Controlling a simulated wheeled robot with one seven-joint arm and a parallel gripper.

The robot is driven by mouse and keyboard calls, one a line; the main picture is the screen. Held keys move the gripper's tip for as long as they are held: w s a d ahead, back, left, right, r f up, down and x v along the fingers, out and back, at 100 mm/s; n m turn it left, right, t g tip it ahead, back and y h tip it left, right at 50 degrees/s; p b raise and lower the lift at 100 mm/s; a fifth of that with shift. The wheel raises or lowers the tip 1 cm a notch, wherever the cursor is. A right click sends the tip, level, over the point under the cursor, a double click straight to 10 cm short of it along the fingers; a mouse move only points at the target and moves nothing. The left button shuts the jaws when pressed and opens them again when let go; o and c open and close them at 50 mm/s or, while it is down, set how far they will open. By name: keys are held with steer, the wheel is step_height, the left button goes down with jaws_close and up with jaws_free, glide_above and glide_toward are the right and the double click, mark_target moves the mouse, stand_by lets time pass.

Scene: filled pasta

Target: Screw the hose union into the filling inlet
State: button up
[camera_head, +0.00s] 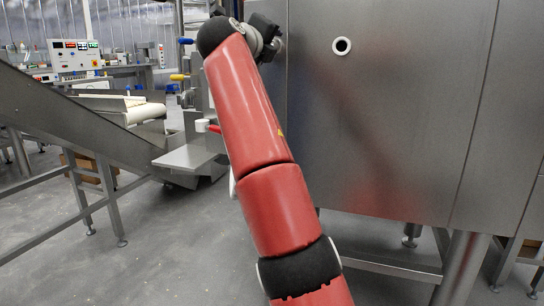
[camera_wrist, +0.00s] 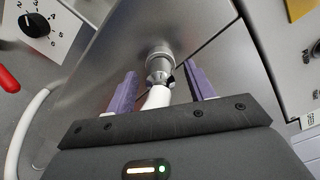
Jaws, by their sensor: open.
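My gripper (camera_wrist: 160,73) shows in the wrist view with its two purple fingers apart, one on each side of a metal fitting (camera_wrist: 160,62) and a white hose (camera_wrist: 156,98). Gaps show between both fingers and the fitting. The fitting has a round collar and a narrower neck, with the hose at its near end. It appears to sit against a steel surface; I cannot tell where union ends and inlet begins, or whether they are threaded together. In the head view my gripper (camera_head: 268,42) is mostly hidden by my red arm.
A steel cabinet (camera_head: 400,110) with a white-ringed round port (camera_head: 342,46) stands right of my arm. An inclined conveyor (camera_head: 85,125) is at left. In the wrist view a white tube (camera_wrist: 22,130), a dial (camera_wrist: 36,25) and a red handle (camera_wrist: 8,80) lie left.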

steer(key=n, duration=1)
steer(key=shift+n, duration=0.4)
steer(key=n+p, duration=0.1)
steer(key=n, duration=0.4)
steer(key=shift+r+n, duration=0.1)
steer(key=shift+n, duration=0.2)
steer(key=n, duration=0.5)
steer(key=shift+p, duration=0.3)
steer(key=n+p, duration=0.1)
steer(key=n, duration=0.4)
steer(key=n+p, duration=0.1)
steer(key=n, duration=0.4)
steer(key=shift+r, duration=0.1)
steer(key=shift+n+p, duration=0.4)
steer(key=shift+n, duration=0.7)
steer(key=n+p, duration=0.1)
steer(key=n, duration=0.2)
steer(key=shift+n+p, duration=0.35)
steer(key=shift+n, duration=1.05)
steer(key=shift+n+p, duration=0.8)
steer(key=shift+n, duration=0.6)
